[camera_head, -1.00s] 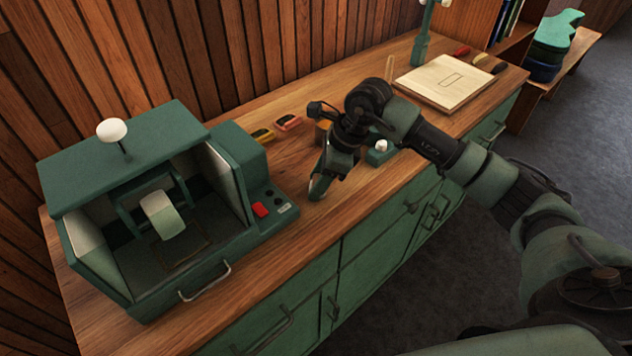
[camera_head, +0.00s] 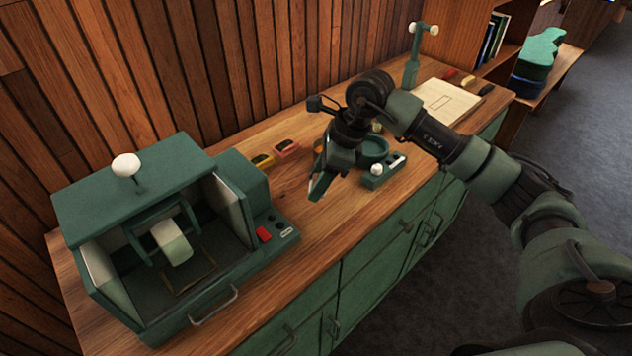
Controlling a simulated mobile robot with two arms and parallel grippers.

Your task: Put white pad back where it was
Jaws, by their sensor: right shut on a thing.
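My right gripper (camera_head: 316,186) is over the bench between the green machine (camera_head: 160,240) and the green dish stand (camera_head: 378,172), pointing down and left. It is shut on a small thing. Only a thin pale edge shows at the fingertips; it seems to be the white pad, mostly hidden by the fingers. A yellow pad (camera_head: 262,161) and a red pad (camera_head: 288,148) lie side by side on the bench, behind and left of the gripper. My left gripper is out of view.
The open-fronted machine holds a pale block (camera_head: 172,243) and has a red button (camera_head: 264,234). A pale board (camera_head: 446,101) and a green post (camera_head: 412,65) are farther back right. The wooden bench top (camera_head: 288,205) is bare before the gripper.

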